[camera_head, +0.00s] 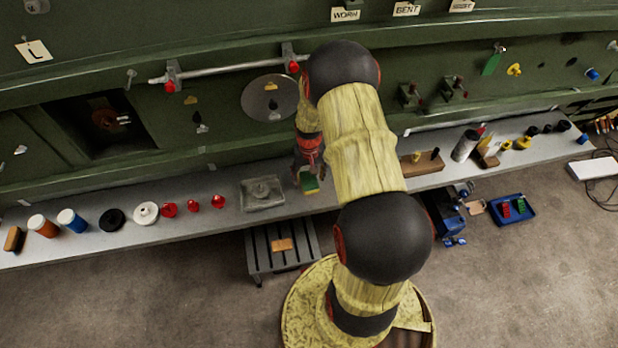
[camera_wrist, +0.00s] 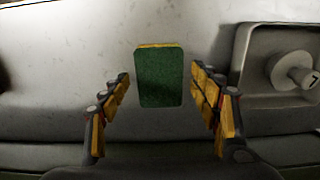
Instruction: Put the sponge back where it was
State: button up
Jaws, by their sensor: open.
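The sponge (camera_wrist: 160,78) is a green pad with a yellow edge along its far side. In the wrist view it sits centrally between and just beyond the open fingers of my gripper (camera_wrist: 158,112), with a gap on each side. In the head view the sponge (camera_head: 310,185) is on or just above the grey bench, under my gripper (camera_head: 308,172). I cannot tell whether it touches the bench. My arm hides part of the bench to the right.
A grey tray with a knob (camera_head: 262,193) is just left of the sponge. Red knobs (camera_head: 193,205) and cans (camera_head: 72,220) stand farther left. A step stool (camera_head: 282,246) stands below the front edge. A wooden block (camera_head: 422,163) is to the right.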

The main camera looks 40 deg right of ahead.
aim_at(311, 188)
notch_tip(311, 188, up, 12)
jog(key=shift+b, duration=0.4)
jog(key=shift+f, duration=0.1)
dwell(0.4)
jog(key=s+a+r+n+t+b, duration=0.2)
jog(key=a+b, duration=0.4)
jog(key=a, duration=0.3)
jog(key=s+a+r+n+t+b, duration=0.1)
jog(key=s+a+r+n+b, duration=0.1)
jog(key=s+a+r+b, duration=0.3)
jog(key=s+a+r+n+t+b, duration=0.2)
jog(key=s+a+b, duration=0.5)
jog(key=a, duration=0.6)
jog(key=shift+s+r+t, duration=0.15)
jog(key=shift+r+t, duration=0.15)
jog(key=shift+r, duration=0.6)
